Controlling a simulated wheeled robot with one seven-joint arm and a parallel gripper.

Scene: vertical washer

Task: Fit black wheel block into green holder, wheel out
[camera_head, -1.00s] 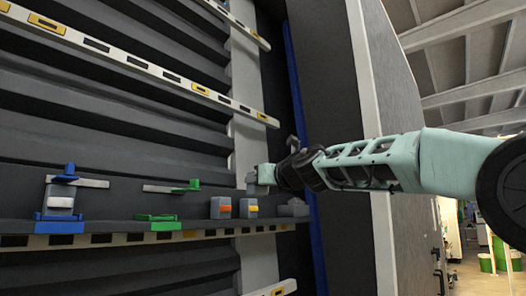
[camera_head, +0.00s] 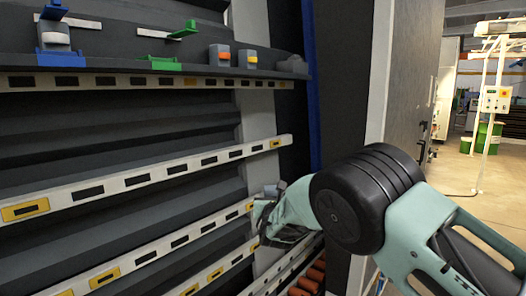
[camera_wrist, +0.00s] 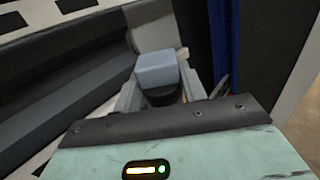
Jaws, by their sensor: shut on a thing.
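The black wheel block (camera_wrist: 157,70) shows in the wrist view as a grey-blue block with a dark round part at its near side. My gripper (camera_wrist: 162,88) is shut on it, with pale fingers on both sides. In the head view my gripper (camera_head: 270,208) is at lower centre, below and right of the shelf; the block is hard to make out there. The green holder (camera_head: 165,64) sits empty on the shelf at upper left, with a green clamp (camera_head: 184,31) on a pale bar above it. My gripper is well apart from it.
A blue holder (camera_head: 61,59) left of the green one carries a grey block. Blocks with an orange mark (camera_head: 220,55) and a yellow mark (camera_head: 249,60), and a grey lump (camera_head: 292,65), stand on the shelf. Slotted rails (camera_head: 150,180) cross below. A blue strip and panel (camera_head: 345,85) bound the right.

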